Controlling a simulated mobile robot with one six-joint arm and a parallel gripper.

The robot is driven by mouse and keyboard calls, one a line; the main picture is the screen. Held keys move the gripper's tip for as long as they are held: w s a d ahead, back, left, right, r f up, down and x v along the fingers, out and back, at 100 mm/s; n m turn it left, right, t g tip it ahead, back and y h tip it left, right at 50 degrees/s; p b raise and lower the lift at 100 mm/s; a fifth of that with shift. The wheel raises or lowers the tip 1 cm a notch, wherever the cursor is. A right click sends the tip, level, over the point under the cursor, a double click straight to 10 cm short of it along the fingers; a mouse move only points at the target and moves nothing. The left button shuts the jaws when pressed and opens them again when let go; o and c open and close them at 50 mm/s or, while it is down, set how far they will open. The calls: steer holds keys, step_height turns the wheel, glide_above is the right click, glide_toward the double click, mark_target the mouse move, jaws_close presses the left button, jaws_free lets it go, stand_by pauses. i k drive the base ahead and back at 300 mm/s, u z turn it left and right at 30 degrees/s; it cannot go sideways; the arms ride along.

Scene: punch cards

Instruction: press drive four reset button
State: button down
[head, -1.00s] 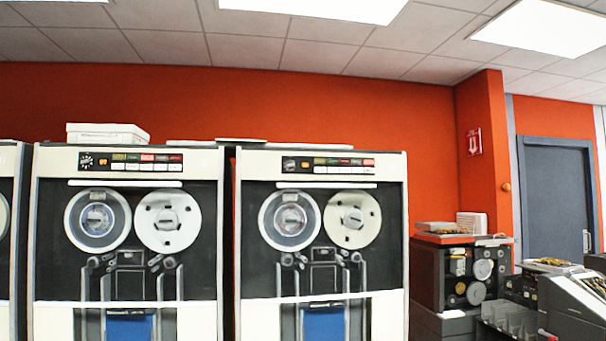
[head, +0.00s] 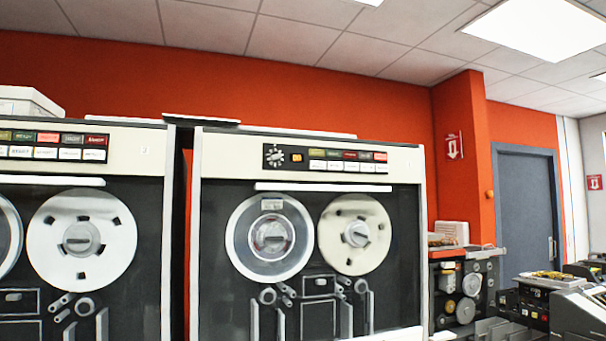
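A tall tape drive (head: 408,170) with a cream top panel stands in the middle of the head view. Its black control strip (head: 326,159) carries a dial (head: 273,155), a small orange display (head: 297,157) and two rows of small buttons (head: 347,161). The upper row is dark green, dark red and lit red; the lower row is white. The lettering is too small to read, so I cannot tell which button is reset or confirm the drive's number. Another tape drive (head: 146,160) stands at the left, with a similar button panel (head: 55,146). My gripper is not in view.
White boxes and flat items (head: 200,118) lie on top of the drives. Smaller tape equipment (head: 465,290) and other machines (head: 580,320) stand at the right, before a grey door (head: 525,210) in the orange wall.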

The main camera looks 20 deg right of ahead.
mark_target(377, 168)
steer(key=z, duration=0.55)
steer(key=i, duration=0.8)
steer(key=z, duration=0.75)
steer(key=k, duration=0.9)
steer(key=z, duration=0.15)
steer(key=i, duration=0.95)
steer(key=u, duration=0.05)
